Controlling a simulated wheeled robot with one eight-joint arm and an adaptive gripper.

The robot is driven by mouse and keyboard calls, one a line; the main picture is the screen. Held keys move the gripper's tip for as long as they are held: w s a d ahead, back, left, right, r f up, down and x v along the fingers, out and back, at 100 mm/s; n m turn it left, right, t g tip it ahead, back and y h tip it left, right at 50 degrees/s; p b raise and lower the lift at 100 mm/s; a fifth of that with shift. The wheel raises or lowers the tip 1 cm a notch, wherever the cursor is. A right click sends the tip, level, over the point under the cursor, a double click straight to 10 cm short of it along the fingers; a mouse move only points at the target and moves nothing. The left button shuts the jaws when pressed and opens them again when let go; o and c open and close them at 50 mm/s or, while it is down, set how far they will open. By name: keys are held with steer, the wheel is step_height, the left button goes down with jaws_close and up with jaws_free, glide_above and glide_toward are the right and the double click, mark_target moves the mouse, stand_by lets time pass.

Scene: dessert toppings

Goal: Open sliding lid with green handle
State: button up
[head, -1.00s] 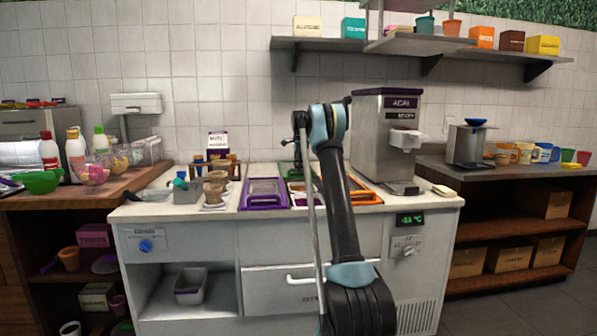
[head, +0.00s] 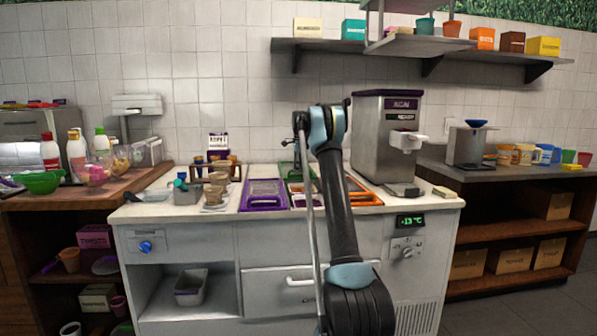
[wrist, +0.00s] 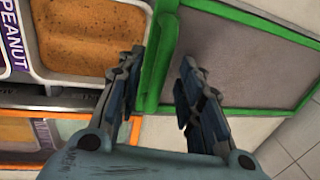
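The green handle (wrist: 158,62) is an upright bar along the left edge of a grey sliding lid (wrist: 232,62) with a green frame. In the wrist view, my gripper (wrist: 161,60) is open, with one finger on each side of the handle. A gap shows between the right finger and the handle; whether the left finger touches it, I cannot tell. Left of the handle, an uncovered tray of brown crumbs (wrist: 85,35) carries a label reading PEANUT. In the head view, part of the green frame (head: 288,173) shows at the counter's back, mostly behind my arm.
An orange-framed compartment (wrist: 75,116) lies near the peanut tray. On the counter, a purple-framed lid (head: 264,192) lies left of my arm. A grey machine (head: 376,135) stands close on the right. Several small cups (head: 215,190) stand to the left.

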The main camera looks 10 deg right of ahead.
step_height(320, 180, up, 11)
steer(key=s, duration=0.2)
steer(key=shift+r, duration=0.15)
steer(key=shift+s, duration=0.1)
steer(key=s+r+n, duration=0.2)
steer(key=s, duration=0.7)
steer(key=s+r+n, duration=0.3)
steer(key=s, duration=0.6)
steer(key=s+f+n, duration=0.2)
steer(key=s, duration=0.8)
steer(key=s+f+n, duration=0.2)
steer(key=s+n, duration=0.1)
steer(key=s, duration=0.7)
steer(key=s+f+n, duration=0.4)
steer(key=s+f, duration=1)
steer(key=s, duration=0.3)
steer(key=s+f+n, duration=0.4)
steer(key=s+f, duration=1)
steer(key=s, duration=0.4)
steer(key=shift+f, duration=0.35)
